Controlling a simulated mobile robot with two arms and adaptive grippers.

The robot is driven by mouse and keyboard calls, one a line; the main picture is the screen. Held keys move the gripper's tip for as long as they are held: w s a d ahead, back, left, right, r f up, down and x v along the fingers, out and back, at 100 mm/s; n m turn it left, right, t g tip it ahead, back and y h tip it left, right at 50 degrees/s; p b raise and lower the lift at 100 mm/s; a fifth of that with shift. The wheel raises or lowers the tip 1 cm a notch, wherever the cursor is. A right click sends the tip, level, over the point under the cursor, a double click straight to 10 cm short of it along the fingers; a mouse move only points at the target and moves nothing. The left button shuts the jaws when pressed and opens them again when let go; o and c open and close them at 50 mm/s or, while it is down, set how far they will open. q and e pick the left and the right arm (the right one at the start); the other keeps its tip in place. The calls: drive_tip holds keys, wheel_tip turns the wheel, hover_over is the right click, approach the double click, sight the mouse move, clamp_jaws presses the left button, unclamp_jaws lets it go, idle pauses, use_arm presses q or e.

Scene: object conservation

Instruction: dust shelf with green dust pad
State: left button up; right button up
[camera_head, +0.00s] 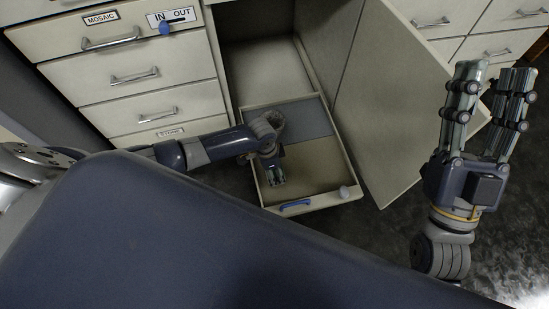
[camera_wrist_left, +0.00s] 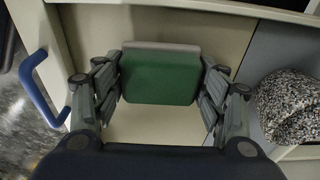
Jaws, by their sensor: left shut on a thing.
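The green dust pad (camera_wrist_left: 162,80), with a grey edge along its top, sits between the fingers of my left gripper (camera_wrist_left: 160,100) in the left wrist view. The fingers are shut on it from both sides. In the head view my left gripper (camera_head: 275,179) is over the front part of a pulled-out shelf (camera_head: 312,170) in the open cabinet. The pad is hard to make out there. The wrist view shows the pale shelf surface (camera_wrist_left: 150,126) behind the pad; contact cannot be told. My right gripper (camera_head: 495,75) is open and empty, fingers up, at the right.
A speckled grey lump (camera_wrist_left: 290,106) lies beside the gripper in the wrist view. Closed drawers (camera_head: 135,75) stand left.

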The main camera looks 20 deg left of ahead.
use_arm(q)
drive_tip(key=shift+r+p, duration=0.5)
drive_tip(key=shift+r, duration=0.05)
drive_tip(key=shift+r+p, duration=0.3)
drive_tip(key=shift+p, duration=0.1)
drive_tip(key=shift+r+p, duration=0.85)
drive_tip(key=shift+p, duration=0.1)
use_arm(e)
drive_tip(key=shift+w+d+f+g+h, duration=0.3)
drive_tip(key=shift+w+f+g+h, duration=0.8)
drive_tip(key=shift+f+g, duration=2.15)
drive_tip(key=shift+w+d+f+g+h, duration=0.25)
drive_tip(key=shift+w+f+g+h, duration=0.95)
drive_tip(key=shift+f, duration=3.55)
use_arm(q)
drive_tip(key=shift+r+p, duration=0.4)
drive_tip(key=shift+p, duration=0.1)
drive_tip(key=shift+r+p, duration=0.35)
drive_tip(key=shift+p, duration=0.05)
drive_tip(key=shift+r+p, duration=0.4)
drive_tip(key=shift+p, duration=0.05)
drive_tip(key=shift+r+p, duration=0.35)
drive_tip(key=shift+p, duration=0.1)
use_arm(e)
drive_tip(key=s+d+f+m+g+h, duration=0.1)
drive_tip(key=s+d+f+g, duration=0.4)
drive_tip(key=s+f+g, duration=0.5)
drive_tip(key=shift+s+f+g+h, duration=0.45)
drive_tip(key=shift+s+f, duration=0.4)
drive_tip(key=shift+f, duration=0.85)
